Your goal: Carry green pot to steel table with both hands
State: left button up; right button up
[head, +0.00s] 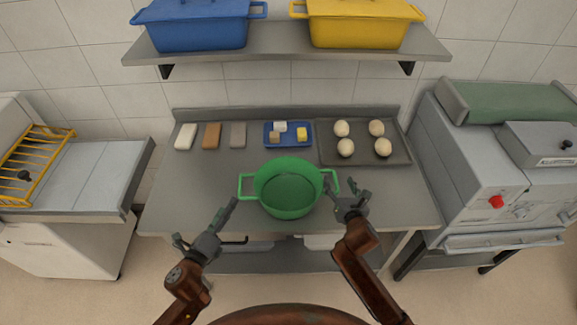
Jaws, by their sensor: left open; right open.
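The green pot (288,206) is upright and open-topped, with a handle on its left and one on its right. It is over the front middle of the steel table (180,190) and seems to rest on it. My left gripper (207,222) is open at the table's front edge, to the left of the pot and nearer to me than its left handle. My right gripper (347,194) is open close to the pot's right handle. I cannot tell whether it touches that handle. Neither gripper holds anything.
Behind the pot lie a blue tray (267,143) with small blocks, three bars (212,136) and a dark tray (328,157) with several dough balls. A shelf (280,42) above bears a blue pot (195,25) and a yellow pot (360,25). A machine (480,185) stands right.

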jog(key=v, duration=1.1)
jog(key=shift+s, duration=0.35)
